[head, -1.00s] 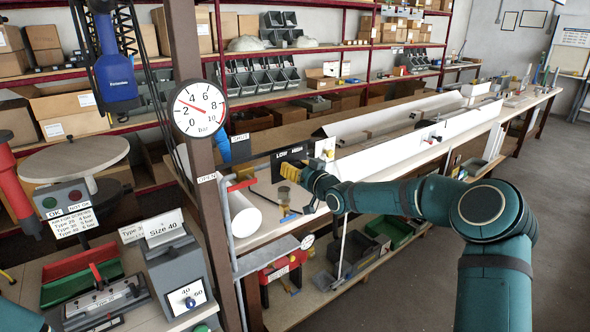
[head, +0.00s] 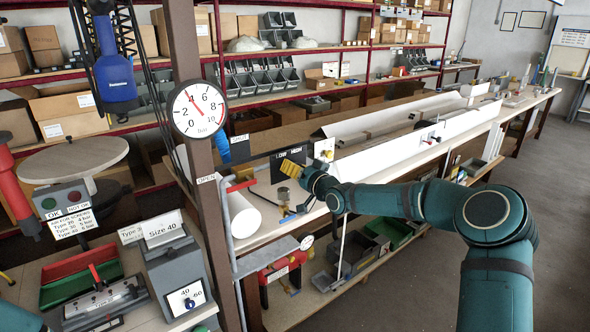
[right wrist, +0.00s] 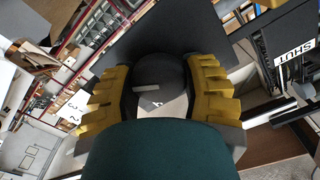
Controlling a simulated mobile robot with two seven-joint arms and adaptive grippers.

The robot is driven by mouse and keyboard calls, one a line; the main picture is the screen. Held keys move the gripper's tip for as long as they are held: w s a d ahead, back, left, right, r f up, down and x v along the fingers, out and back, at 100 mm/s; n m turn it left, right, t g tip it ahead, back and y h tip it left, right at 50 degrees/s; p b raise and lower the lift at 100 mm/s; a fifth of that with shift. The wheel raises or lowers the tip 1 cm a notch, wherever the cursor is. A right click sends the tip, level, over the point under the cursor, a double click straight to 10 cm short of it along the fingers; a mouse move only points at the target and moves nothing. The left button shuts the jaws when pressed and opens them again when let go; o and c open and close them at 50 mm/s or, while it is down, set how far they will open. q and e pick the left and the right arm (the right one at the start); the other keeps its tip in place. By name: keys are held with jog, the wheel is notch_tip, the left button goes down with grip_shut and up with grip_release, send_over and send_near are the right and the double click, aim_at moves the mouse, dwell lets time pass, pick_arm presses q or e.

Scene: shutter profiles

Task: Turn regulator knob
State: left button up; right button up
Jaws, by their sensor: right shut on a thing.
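My right gripper (head: 293,168) has yellow fingers and reaches the black panel marked LOW and HIGH (head: 282,154) on the bench. In the right wrist view its fingers are shut on a round black knob (right wrist: 158,70), one finger on each side. A pale mark shows on the knob's face. In the head view the knob is hidden behind the fingers. The round white pressure gauge (head: 198,108), marked in bar, hangs on the brown post, and its red needle points up and left, near 4. My left gripper is not in view.
A brown post (head: 197,170) and grey pipe frame (head: 232,260) stand left of the gripper. A white roll (head: 246,215) lies below the panel. A Size 40 box (head: 172,265) stands at lower left. Long white profiles (head: 390,115) lie along the bench.

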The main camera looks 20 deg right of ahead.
jog(key=o, duration=1.2)
jog(key=v, duration=1.2)
jog(key=s+a+f+g+b, duration=0.15)
jog(key=a+f, duration=0.25)
jog(key=f, duration=0.4)
jog(key=s+a+f+g, duration=0.3)
jog(key=a+f, duration=0.2)
jog(key=f, duration=0.2)
jog(key=s+a+f+g+b, duration=0.1)
jog(key=s+a+f+g, duration=0.2)
jog(key=f, duration=0.5)
jog(key=s+a+f+g, duration=0.2)
jog(key=s+f, duration=0.4)
jog(key=s, duration=0.1)
jog(key=s+a+f+g+h+b, duration=0.1)
jog(key=s+a+f+g, duration=0.2)
jog(key=s+f, duration=0.3)
jog(key=s+a+f+g+b, duration=0.1)
jog(key=s+a+f+g, duration=0.1)
jog(key=s+f, duration=0.3)
jog(key=shift+s+a+f+n+g+h, duration=0.1)
jog(key=shift+s+f+h, duration=0.05)
jog(key=shift+s, duration=0.65)
jog(key=shift+s+a+f+n+g+h, duration=0.1)
jog(key=shift+s+a+g, duration=0.05)
jog(key=shift+s, duration=0.6)
jog(key=shift+s+a+f+n+g+h, duration=0.1)
jog(key=shift+s+f+h, duration=0.05)
jog(key=shift+s, duration=0.65)
